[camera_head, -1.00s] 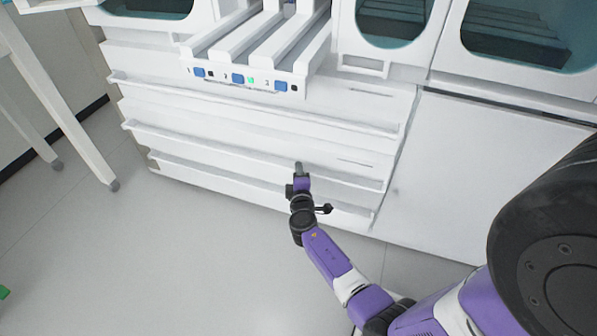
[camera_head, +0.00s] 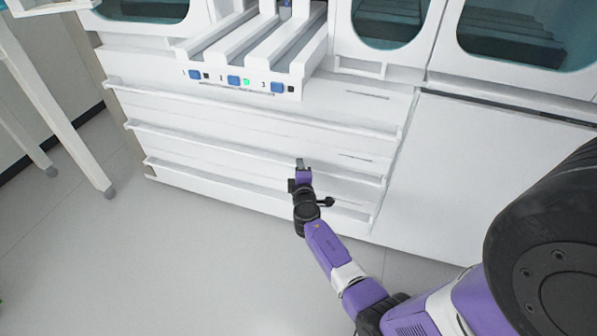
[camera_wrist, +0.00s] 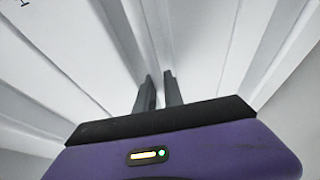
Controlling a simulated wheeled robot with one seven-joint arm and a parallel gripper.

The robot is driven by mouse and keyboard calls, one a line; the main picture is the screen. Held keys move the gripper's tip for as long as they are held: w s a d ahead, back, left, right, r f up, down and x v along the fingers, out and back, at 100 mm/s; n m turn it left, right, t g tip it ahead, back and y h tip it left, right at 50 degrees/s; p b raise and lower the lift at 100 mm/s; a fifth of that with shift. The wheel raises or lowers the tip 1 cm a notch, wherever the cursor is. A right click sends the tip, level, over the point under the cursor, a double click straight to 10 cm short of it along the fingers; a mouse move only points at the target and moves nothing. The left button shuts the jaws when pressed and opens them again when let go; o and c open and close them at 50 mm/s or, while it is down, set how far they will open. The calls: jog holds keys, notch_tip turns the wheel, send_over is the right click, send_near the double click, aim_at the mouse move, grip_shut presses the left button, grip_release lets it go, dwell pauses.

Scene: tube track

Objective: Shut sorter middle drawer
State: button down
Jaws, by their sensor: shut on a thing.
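The sorter (camera_head: 440,180) is a large white cabinet with three long drawers stacked at its lower left, each with a full-width handle rail. The middle drawer's rail (camera_head: 220,145) slopes down to the right in the head view. It lies about in line with the rails above and below; I cannot tell whether a small gap is left behind its front. My gripper (camera_head: 300,163) is at this rail, right of its middle, shut on it. In the wrist view, the two dark fingers (camera_wrist: 160,90) stand close together at the pale rail, which they partly hide.
The top drawer rail (camera_head: 240,113) and bottom drawer rail (camera_head: 220,181) run close above and below. A rack with several lanes and blue buttons (camera_head: 233,80) juts out above. A white table leg (camera_head: 60,125) stands at left. The grey floor (camera_head: 200,260) in front is clear.

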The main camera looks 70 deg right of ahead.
jog(key=shift+d, duration=0.1)
jog(key=c, duration=1.7)
grip_release()
jog(key=shift+d, duration=0.1)
jog(key=shift+s, duration=0.1)
jog(key=p+v, duration=0.2)
jog(key=v, duration=0.5)
jog(key=shift+a+r, duration=0.1)
jog(key=shift+a, duration=0.3)
